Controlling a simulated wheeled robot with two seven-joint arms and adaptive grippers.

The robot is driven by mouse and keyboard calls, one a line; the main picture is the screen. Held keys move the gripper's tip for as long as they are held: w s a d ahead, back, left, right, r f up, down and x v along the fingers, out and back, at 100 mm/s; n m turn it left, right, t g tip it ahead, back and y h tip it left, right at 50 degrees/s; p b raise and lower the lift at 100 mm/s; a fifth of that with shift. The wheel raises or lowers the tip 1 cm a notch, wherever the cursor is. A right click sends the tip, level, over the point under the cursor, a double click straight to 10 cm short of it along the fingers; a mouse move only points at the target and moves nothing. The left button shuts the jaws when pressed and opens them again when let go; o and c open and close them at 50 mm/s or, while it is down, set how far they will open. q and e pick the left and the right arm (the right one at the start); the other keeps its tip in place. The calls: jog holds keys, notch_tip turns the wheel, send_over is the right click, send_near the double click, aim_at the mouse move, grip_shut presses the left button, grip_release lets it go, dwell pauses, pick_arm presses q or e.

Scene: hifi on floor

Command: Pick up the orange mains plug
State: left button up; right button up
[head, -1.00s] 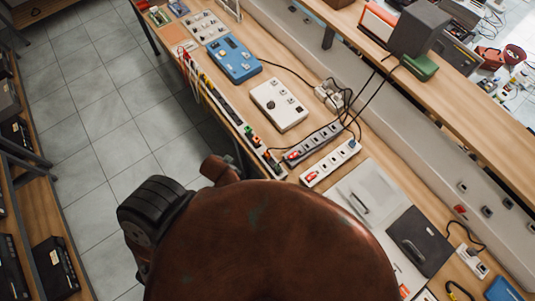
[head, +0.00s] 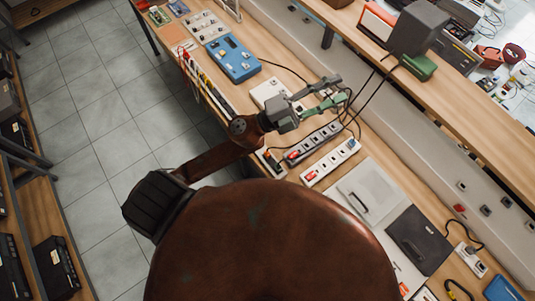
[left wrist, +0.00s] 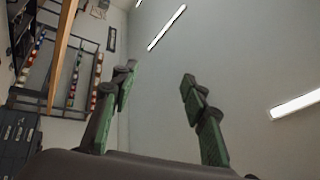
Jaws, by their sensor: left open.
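I cannot make out an orange mains plug for certain in either view. Two power strips lie on the bench in the head view: a grey one (head: 318,141) and a white one (head: 331,162), each with a red part at its near left end. My left gripper (head: 341,88) is open and empty, over the bench just beyond the strips and partly in front of a white box (head: 270,92). In the left wrist view its two green-padded fingers (left wrist: 158,80) stand apart with nothing between them. My right gripper is not in view.
Black cables cross the bench beside my left gripper. A blue instrument (head: 233,60) stands farther left, and a grey case (head: 365,190) and a dark case (head: 419,240) lie nearer. A raised shelf (head: 460,130) runs along the right. Tiled floor (head: 95,115) is clear at left.

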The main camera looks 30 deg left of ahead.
pick_arm(q)
jog(key=s+d+f+m+g+h, duration=0.2)
jog(key=s+d+f+m+g, duration=0.4)
jog(key=s+d+m+g, duration=0.35)
jog(key=m+g+y, duration=0.7)
jog(key=y, duration=1)
send_over(268, 151)
jog(key=f, duration=2.5)
jog(key=shift+d+f, duration=0.3)
jog(key=shift+f, duration=0.1)
jog(key=shift+a+f+y, duration=0.3)
jog(key=shift+f, duration=0.55)
jog(key=shift+f+p, duration=0.65)
jog(key=shift+f, duration=2.35)
